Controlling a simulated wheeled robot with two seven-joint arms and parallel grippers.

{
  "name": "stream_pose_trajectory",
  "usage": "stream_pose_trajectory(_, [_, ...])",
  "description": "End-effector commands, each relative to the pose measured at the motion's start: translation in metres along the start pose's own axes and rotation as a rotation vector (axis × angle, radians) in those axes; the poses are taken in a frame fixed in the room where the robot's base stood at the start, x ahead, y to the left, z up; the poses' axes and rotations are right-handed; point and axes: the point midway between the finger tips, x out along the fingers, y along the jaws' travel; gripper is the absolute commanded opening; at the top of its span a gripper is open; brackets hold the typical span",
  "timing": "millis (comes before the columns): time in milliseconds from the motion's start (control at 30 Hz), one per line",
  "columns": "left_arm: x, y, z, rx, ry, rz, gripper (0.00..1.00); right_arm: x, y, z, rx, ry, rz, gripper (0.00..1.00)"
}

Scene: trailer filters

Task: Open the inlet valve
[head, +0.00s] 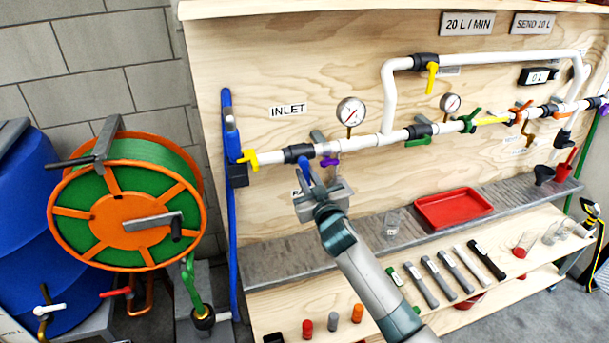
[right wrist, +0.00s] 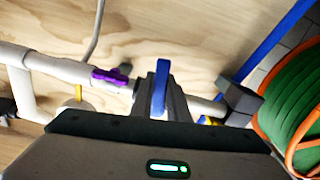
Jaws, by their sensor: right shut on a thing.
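The inlet valve (head: 297,153) is a black body on the white pipe, below the INLET label (head: 288,109). Its blue handle (head: 304,168) points down from the pipe, across its line, and shows upright in the right wrist view (right wrist: 160,85). My right gripper (head: 316,188) reaches up from the front and is shut on the blue handle. My left gripper is not in view.
A yellow handle (head: 248,158) sits left of the valve, a small purple handle (head: 329,162) right of it. A pressure gauge (head: 351,111) is above the pipe. A blue hose (head: 229,130) runs down the board's left edge beside an orange-green hose reel (head: 127,216). A red tray (head: 453,208) lies on the shelf.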

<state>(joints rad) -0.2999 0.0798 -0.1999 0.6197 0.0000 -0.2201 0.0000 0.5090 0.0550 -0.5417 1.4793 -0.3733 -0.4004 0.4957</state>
Motion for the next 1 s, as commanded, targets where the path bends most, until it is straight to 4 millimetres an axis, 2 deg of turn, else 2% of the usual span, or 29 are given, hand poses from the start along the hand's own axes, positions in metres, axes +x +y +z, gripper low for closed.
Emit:
stream_pose_trajectory(500, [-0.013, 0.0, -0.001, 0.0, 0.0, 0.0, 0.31, 0.0, 0.015, -0.003, -0.368, -0.001, 0.0, 0.0])
stream_pose_trajectory(733, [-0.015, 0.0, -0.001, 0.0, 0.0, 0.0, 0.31, 0.0, 0.017, -0.004, -0.454, -0.001, 0.0, 0.0])
stream_pose_trajectory(1000, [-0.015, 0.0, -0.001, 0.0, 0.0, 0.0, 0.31, 0.0, 0.018, -0.004, -0.473, -0.001, 0.0, 0.0])
